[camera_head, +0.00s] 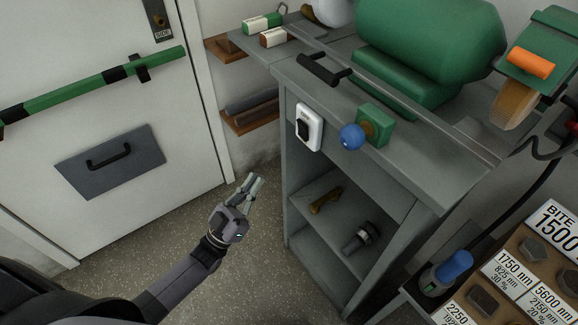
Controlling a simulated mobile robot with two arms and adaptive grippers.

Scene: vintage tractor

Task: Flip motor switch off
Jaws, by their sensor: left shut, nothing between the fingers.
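The motor switch (303,129) is a black rocker on a white plate, on the front of the grey workbench (385,135). Whether the rocker is set on or off is too small to tell. A large green motor housing (430,40) sits on top of the bench. My left gripper (254,186) is shut and empty. In the picture it is below and left of the switch, apart from it, in front of the bench's left side. My right gripper is not in view.
A blue ball knob on a green block (374,124) sticks out right of the switch. A black handle (324,70) is above it. The open lower shelf (335,215) holds small parts. A white door (90,60) stands left. Floor (190,240) around my left arm is clear.

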